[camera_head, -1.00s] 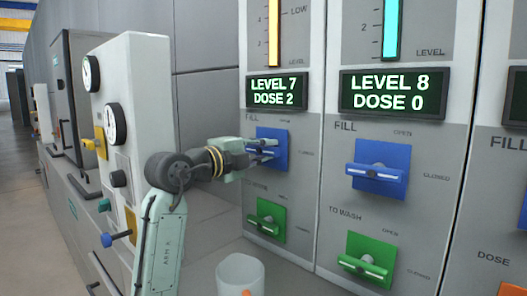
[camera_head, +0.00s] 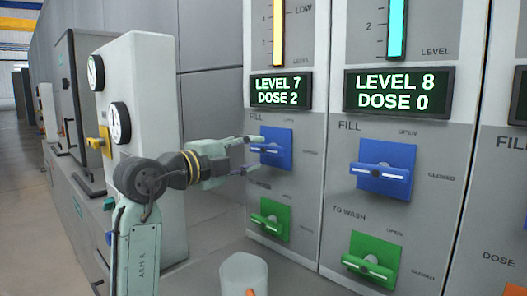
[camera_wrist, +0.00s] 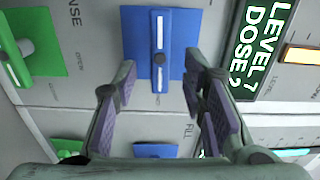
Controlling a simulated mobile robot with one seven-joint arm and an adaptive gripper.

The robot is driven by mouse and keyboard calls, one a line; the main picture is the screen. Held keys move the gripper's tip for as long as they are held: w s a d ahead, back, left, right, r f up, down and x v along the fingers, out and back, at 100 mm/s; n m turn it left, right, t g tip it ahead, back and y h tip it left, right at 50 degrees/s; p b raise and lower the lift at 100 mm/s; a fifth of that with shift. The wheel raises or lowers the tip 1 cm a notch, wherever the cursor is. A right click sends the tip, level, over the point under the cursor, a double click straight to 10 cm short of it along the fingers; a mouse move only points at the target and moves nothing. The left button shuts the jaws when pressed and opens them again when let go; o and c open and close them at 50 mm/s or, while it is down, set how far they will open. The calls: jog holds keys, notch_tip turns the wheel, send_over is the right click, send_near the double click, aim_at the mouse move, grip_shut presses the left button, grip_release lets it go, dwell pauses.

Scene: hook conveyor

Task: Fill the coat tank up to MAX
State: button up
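The left panel has a blue FILL valve (camera_head: 273,147) under a display (camera_head: 279,91) reading LEVEL 7, DOSE 2. Its handle lies about level, toward the CLOSED mark. My gripper (camera_head: 253,155) is open and empty, just in front of this valve. In the wrist view the blue valve (camera_wrist: 160,20) shows ahead between my spread fingers (camera_wrist: 160,72), apart from them. A yellow level gauge (camera_head: 278,32) is above the display; its MAX mark is not in view. No label naming the coat tank is readable.
A green valve (camera_head: 269,219) is below the blue one. The right panel has another blue FILL valve (camera_head: 383,168), a green TO WASH valve (camera_head: 371,261) and a display (camera_head: 398,92) reading LEVEL 8, DOSE 0. A white cup-like container (camera_head: 244,275) stands below. A gauge cabinet (camera_head: 150,110) is left.

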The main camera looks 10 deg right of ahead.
jog(key=v, duration=0.6)
jog(key=shift+o, duration=0.2)
dwell(0.8)
